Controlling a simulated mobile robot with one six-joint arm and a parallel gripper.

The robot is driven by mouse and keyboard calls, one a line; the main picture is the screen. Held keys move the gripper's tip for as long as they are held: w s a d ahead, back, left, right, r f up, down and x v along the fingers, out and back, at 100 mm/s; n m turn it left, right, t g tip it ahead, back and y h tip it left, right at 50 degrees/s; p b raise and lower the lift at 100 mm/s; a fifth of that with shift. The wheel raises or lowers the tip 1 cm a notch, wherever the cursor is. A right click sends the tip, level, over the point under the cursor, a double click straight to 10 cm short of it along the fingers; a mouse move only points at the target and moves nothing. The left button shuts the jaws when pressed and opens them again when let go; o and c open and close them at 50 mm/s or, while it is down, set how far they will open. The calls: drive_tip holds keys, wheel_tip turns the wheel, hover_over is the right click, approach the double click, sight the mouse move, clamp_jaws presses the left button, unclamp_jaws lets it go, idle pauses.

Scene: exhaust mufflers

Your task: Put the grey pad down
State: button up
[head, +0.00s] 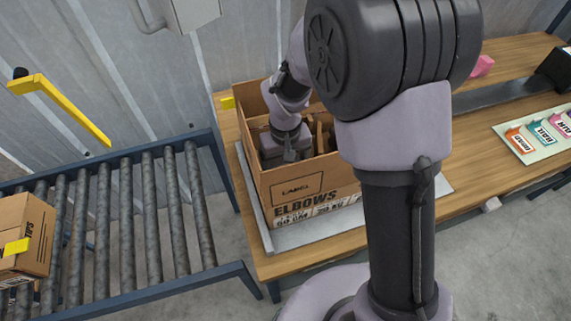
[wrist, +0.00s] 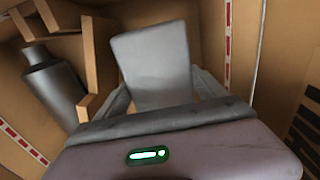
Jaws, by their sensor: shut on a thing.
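The grey pad (wrist: 155,65) is between the fingers of my gripper (wrist: 160,90) in the wrist view, a flat light-grey piece standing out beyond the fingertips. My gripper is shut on it. In the head view my gripper (head: 290,152) reaches down inside an open cardboard box (head: 285,195) marked "ELBOWS". The pad itself is hidden there by the box and my arm. I cannot tell whether the pad touches the box floor.
In the box are a dark muffler (wrist: 52,85) and cardboard dividers (wrist: 98,55), left of the pad. The box stands on a grey plate (head: 268,237) on a wooden table (head: 405,225). A roller conveyor (head: 130,220) with another carton (head: 22,240) is at left. Colored cards (head: 540,135) lie at right.

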drive_tip(key=shift+f, duration=0.4)
drive_tip(key=o, duration=1.4)
wheel_tip(320, 180, up, 13)
drive_tip(key=p, duration=0.5)
drive_tip(key=s+d+r+m+t+y, duration=0.1)
drive_tip(key=s+d+r+m, duration=0.15)
drive_tip(key=r, duration=0.35)
drive_tip(key=s+d+r+m+t, duration=0.1)
drive_tip(key=s+d+r+t, duration=0.1)
drive_tip(key=s+d+r, duration=0.3)
drive_tip(key=s+r+m+t, duration=0.1)
drive_tip(key=s, duration=0.2)
drive_tip(key=s+r+m+t, duration=0.1)
drive_tip(key=s+r, duration=0.1)
drive_tip(key=s, duration=0.1)
drive_tip(key=s+d+r+m+y, duration=0.1)
drive_tip(key=s+m, duration=0.1)
drive_tip(key=s, duration=0.2)
drive_tip(key=shift+r+t, duration=0.35)
drive_tip(key=shift+t, duration=0.05)
drive_tip(key=shift+w, duration=0.1)
